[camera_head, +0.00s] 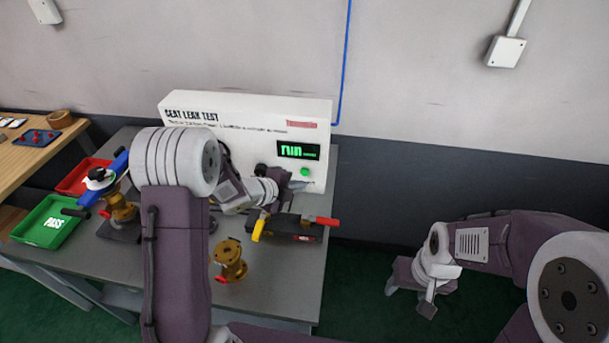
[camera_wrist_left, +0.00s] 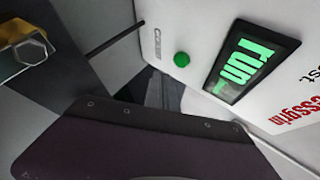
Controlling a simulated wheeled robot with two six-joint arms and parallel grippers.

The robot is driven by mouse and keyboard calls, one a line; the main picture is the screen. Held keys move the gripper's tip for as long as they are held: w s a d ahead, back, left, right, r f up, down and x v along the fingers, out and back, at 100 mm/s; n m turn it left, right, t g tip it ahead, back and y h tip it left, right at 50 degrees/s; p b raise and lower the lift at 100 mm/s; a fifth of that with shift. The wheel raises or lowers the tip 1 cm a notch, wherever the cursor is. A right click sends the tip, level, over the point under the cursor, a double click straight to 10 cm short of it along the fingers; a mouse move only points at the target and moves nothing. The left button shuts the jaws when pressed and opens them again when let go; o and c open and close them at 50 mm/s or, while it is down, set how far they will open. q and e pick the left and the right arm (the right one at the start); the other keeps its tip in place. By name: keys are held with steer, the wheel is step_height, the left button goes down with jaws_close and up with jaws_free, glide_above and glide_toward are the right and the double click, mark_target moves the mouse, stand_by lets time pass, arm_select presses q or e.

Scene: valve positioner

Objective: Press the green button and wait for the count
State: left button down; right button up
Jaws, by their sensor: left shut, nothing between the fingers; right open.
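The green button (camera_head: 305,171) is on the front of the white seat leak test panel (camera_head: 250,110), below a dark display (camera_head: 298,151) that reads "run" in green. My left gripper (camera_head: 300,185) is shut and empty, its fingertips just below the button. In the left wrist view the button (camera_wrist_left: 181,59) shows uncovered beside the display (camera_wrist_left: 254,62), and the dark fingers (camera_wrist_left: 165,92) are close to it; I cannot tell whether they touch the panel. My right gripper (camera_head: 427,306) is open and empty, off to the right of the bench.
On the grey bench (camera_head: 285,285) are a brass valve (camera_head: 229,262), another valve with a blue handle (camera_head: 118,205), a dark fixture with red and yellow ends (camera_head: 290,228), a green PASS tray (camera_head: 52,222) and a red tray (camera_head: 80,178). A wooden table (camera_head: 30,165) stands at left.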

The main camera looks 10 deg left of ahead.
arm_select(q)
steer(key=s+b, duration=0.1)
steer(key=s, duration=0.2)
steer(key=shift+s, duration=0.1)
stand_by(0.3)
step_height(320, 180, up, 10)
steer(key=n+t+y+p, duration=0.1)
steer(key=n+p, duration=0.1)
steer(key=p, duration=0.3)
steer(key=s+a+f+n+g+y, duration=0.2)
steer(key=s+a+f+n+g, duration=0.1)
steer(key=s+n, duration=0.8)
steer(key=s+a+f+n+g+y, duration=0.3)
steer(key=s+f+n+g, duration=0.2)
steer(key=s+n, duration=0.5)
steer(key=shift+s+f+n+g, duration=0.2)
steer(key=shift+s+n+g, duration=0.2)
steer(key=shift+s+g, duration=0.3)
steer(key=shift+w+a, duration=0.1)
steer(key=shift+a, duration=0.05)
stand_by(2.1)
